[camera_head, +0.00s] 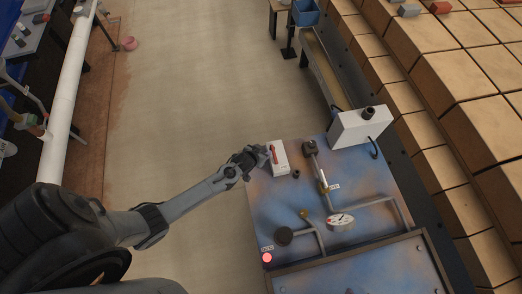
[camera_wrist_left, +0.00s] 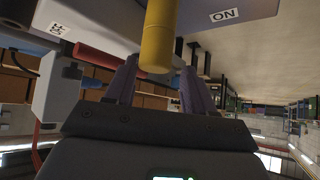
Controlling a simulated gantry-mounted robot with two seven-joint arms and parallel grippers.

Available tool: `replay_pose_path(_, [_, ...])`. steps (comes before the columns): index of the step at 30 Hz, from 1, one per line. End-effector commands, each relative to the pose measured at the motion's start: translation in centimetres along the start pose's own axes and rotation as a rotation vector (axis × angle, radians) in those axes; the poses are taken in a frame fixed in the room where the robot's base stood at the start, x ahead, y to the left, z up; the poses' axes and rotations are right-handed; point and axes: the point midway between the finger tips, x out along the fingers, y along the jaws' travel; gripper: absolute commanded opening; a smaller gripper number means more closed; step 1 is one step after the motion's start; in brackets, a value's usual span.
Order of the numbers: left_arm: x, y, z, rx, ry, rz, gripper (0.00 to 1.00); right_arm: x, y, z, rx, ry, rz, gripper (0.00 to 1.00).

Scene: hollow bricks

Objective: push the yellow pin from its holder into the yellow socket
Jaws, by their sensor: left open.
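In the left wrist view a yellow cylinder (camera_wrist_left: 157,38), which looks like the yellow pin, reaches down from the top edge. Its lower end is between or just in front of the fingers of my left gripper (camera_wrist_left: 158,88). The fingers are spread, with space beside the cylinder; I see no grip on it. The yellow pin is not clear there. I cannot identify the yellow socket in either view. My right gripper is not in view.

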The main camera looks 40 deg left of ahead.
Motion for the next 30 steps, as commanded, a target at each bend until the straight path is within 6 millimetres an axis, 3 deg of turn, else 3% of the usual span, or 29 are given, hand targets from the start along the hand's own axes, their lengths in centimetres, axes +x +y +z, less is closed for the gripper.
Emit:
replay_pose_path(1, [-0.1,0.8,0.0,0.004,0.000,0.016,0.64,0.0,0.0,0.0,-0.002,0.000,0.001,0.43])
replay_pose_path(10, [-1.3,0.8,0.0,0.005,0.001,0.017,0.64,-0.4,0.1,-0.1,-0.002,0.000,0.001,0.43])
replay_pose_path(24, [-8.7,-0.2,-0.1,0.002,0.000,0.002,0.64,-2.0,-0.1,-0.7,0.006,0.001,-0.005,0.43])
replay_pose_path(30, [-10.5,-0.4,0.0,0.003,-0.001,0.000,0.64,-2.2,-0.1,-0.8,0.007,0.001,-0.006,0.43])
